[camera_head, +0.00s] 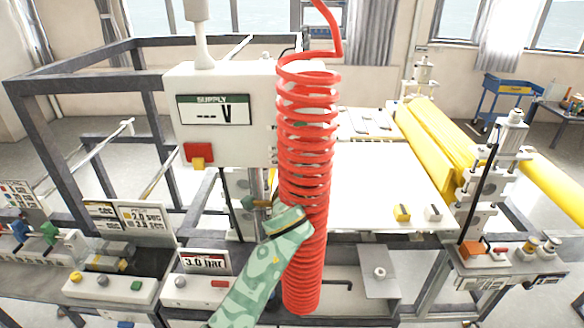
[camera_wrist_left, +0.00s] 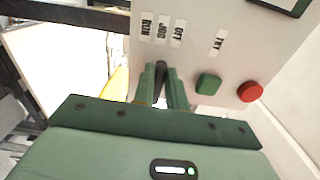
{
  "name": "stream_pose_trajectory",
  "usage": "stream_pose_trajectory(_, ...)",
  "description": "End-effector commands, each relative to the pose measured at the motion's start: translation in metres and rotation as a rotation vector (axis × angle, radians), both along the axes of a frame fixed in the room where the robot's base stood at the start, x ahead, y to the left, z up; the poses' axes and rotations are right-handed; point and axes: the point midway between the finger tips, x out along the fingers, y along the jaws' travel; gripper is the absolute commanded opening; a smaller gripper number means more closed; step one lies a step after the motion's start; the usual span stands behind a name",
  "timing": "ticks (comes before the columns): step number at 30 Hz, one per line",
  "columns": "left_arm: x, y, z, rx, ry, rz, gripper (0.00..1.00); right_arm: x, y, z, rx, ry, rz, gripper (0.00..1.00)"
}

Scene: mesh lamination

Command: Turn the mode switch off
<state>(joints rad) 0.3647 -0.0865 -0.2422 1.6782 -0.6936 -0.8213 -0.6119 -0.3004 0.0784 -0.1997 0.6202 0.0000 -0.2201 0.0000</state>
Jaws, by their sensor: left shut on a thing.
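The mode switch (camera_wrist_left: 161,70), a dark lever, shows in the left wrist view on a pale panel (camera_wrist_left: 110,45). Labels RUN, JOG and OFF stand in a row above it, and the lever's tip appears below JOG; its exact setting is partly hidden by the fingers. My left gripper (camera_wrist_left: 162,88) is shut on the lever, with one green finger on each side. In the head view my left arm rises from the bottom and my left gripper (camera_head: 258,203) is beside a red coiled hose, which hides part of the area. My right gripper is not in view.
A green button (camera_wrist_left: 208,84) and a red button (camera_wrist_left: 250,91) sit to the right of the lever, near a TRY label. The red coiled hose (camera_head: 305,130) hangs close to my arm. A white supply box (camera_head: 220,85) and yellow rolls (camera_head: 430,140) stand behind.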

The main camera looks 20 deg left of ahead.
Motion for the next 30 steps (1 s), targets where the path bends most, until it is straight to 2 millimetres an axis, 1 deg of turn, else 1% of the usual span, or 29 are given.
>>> stream_pose_trajectory(1,-0.0004,-0.0002,-0.0039,-0.012,0.003,0.0,0.0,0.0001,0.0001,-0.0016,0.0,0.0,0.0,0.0)
stream_pose_trajectory(7,-0.0004,-0.0002,-0.0041,-0.046,-0.007,0.0,0.0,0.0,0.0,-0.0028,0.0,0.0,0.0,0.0)
stream_pose_trajectory(19,-0.0003,-0.0002,-0.0046,-0.052,-0.008,0.0,0.0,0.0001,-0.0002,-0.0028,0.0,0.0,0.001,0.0)
stream_pose_trajectory(20,-0.0003,-0.0002,-0.0046,-0.052,-0.008,0.0,0.17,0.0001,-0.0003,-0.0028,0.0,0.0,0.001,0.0)
stream_pose_trajectory(21,-0.0003,-0.0002,-0.0045,-0.051,-0.007,0.0,0.28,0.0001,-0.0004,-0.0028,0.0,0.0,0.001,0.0)
stream_pose_trajectory(22,-0.0002,-0.0002,-0.0043,-0.051,-0.007,0.0,0.35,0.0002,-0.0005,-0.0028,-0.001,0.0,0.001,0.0)
stream_pose_trajectory(30,-0.0001,0.0,-0.0024,-0.05,-0.011,0.0,0.35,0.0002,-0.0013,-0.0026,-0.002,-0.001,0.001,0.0)
